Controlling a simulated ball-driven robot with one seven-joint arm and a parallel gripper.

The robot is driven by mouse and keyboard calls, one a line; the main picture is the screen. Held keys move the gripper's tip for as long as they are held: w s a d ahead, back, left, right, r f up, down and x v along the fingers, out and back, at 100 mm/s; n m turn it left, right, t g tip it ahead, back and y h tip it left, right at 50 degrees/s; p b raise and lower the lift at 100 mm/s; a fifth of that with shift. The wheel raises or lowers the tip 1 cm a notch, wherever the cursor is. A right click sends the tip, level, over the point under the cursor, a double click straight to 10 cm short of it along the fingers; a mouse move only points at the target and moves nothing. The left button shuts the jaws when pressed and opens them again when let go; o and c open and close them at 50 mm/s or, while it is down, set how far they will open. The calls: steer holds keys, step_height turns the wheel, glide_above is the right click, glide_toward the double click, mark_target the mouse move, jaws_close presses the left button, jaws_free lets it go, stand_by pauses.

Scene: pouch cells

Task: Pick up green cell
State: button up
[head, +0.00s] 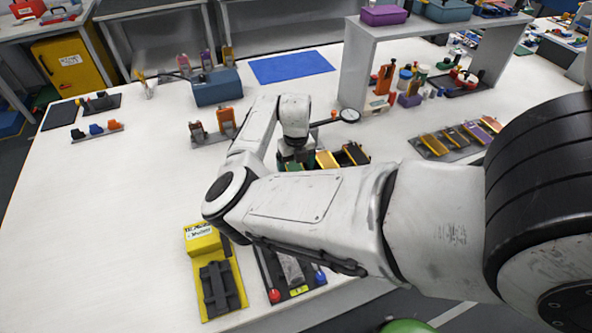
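My gripper (295,153) points down at a row of pouch cells in the middle of the table. A green piece (293,166), which looks like the green cell, shows right at the gripper; most of it is hidden by my gripper and forearm. To its right in the same row are a yellow cell (327,160) and a black cell (355,153). The fingertips are too small and covered to tell whether they are open or shut, or whether they touch the green cell.
A rack of yellow and purple cells (458,137) lies at the right. A blue toolbox (217,87) and a blue mat (290,67) are at the back. A yellow device (215,270) and a dark tray (290,275) stand at the front.

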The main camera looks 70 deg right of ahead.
steer(key=shift+c, duration=0.2)
steer(key=c, duration=1)
steer(key=shift+c, duration=0.2)
